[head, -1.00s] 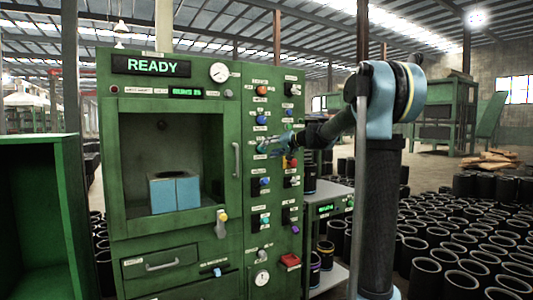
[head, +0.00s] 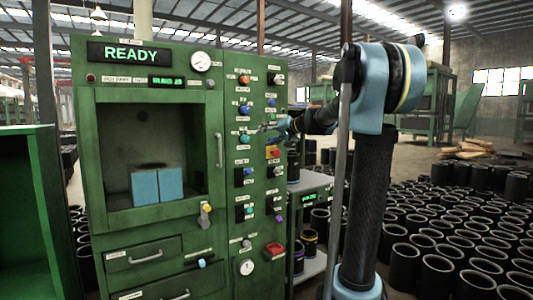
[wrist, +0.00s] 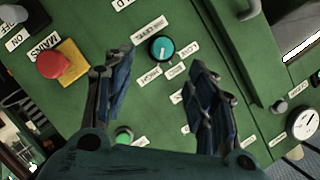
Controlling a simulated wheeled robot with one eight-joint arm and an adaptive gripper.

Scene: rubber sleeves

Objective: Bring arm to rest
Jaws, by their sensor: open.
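My arm stands at the right of the head view, its upper part bent toward the green machine (head: 90,235). My gripper (head: 262,128) is in front of the machine's control column in the head view. In the wrist view my gripper (wrist: 165,85) is open and empty, its two dark fingers apart. A teal knob (wrist: 162,49) shows between and beyond the fingertips, apart from them. A red mushroom button on a yellow plate (wrist: 55,65) is left of the left finger. A lit green button (wrist: 124,135) shows low between the fingers.
The machine's display (head: 137,54) reads READY. Blue blocks (head: 157,185) sit in its chamber. A grey shelf cart (head: 312,185) stands right of the machine. Many black sleeves (head: 455,225) cover the floor at right. An open green cabinet (head: 30,210) stands at left.

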